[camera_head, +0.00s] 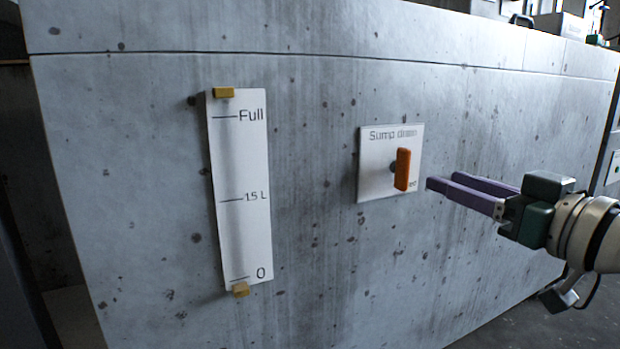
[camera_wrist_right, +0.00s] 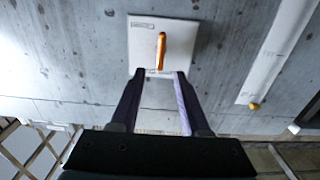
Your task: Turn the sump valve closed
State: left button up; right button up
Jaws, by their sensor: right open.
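The sump valve's orange handle (camera_head: 402,169) stands upright on a white plate (camera_head: 376,183) marked "Sump drain" on the concrete wall. Some lettering at the plate's lower right is partly hidden by the handle. My right gripper (camera_head: 440,181) is open, with two purple fingers pointing at the wall, just right of the handle and apart from it. In the right wrist view the orange handle (camera_wrist_right: 161,50) lies beyond the open fingertips (camera_wrist_right: 160,74), roughly in line with the gap between them. Nothing is between the fingers. My left gripper is not in view.
A white level gauge (camera_head: 240,215) marked "Full", "15 L" and "0" is on the wall to the left, with yellow blocks at its top (camera_head: 223,92) and bottom (camera_head: 240,289). The wall around the plate is flat and clear.

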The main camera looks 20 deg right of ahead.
aim_at(409, 167)
jog(key=w+b, duration=0.1)
jog(key=w, duration=0.2)
jog(key=w+b, duration=0.1)
jog(key=w, duration=0.1)
jog(key=w+b, duration=0.1)
jog(key=w, duration=0.2)
jog(key=shift+w+a, duration=0.3)
jog(key=shift+a, duration=0.1)
grip_shut()
